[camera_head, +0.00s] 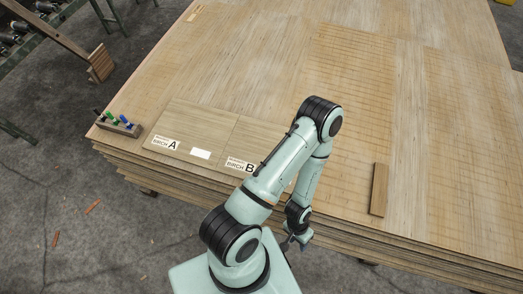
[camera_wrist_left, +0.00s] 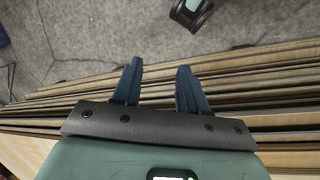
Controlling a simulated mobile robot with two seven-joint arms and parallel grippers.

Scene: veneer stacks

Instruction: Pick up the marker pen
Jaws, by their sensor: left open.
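Several marker pens stand in a small wooden holder (camera_head: 120,128) at the near left corner of the veneer stack. A dark-capped marker pen (camera_head: 99,113) is at its left end, with green-topped and blue-topped pens (camera_head: 121,119) beside it. The frames do not show which one the task means. My left gripper (camera_head: 290,244) hangs low by the near edge of the stack, far to the right of the holder. In the left wrist view its blue fingers (camera_wrist_left: 158,72) are apart with nothing between them. My right gripper is not in view.
The veneer stack (camera_head: 230,60) has layered edges (camera_wrist_left: 250,85). Sheets labelled A (camera_head: 172,145) and B (camera_head: 248,167) lie near its front, with a white card (camera_head: 200,153) between the labels. A wooden strip (camera_head: 379,190) lies at right. A wooden beam (camera_head: 100,62) stands at upper left.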

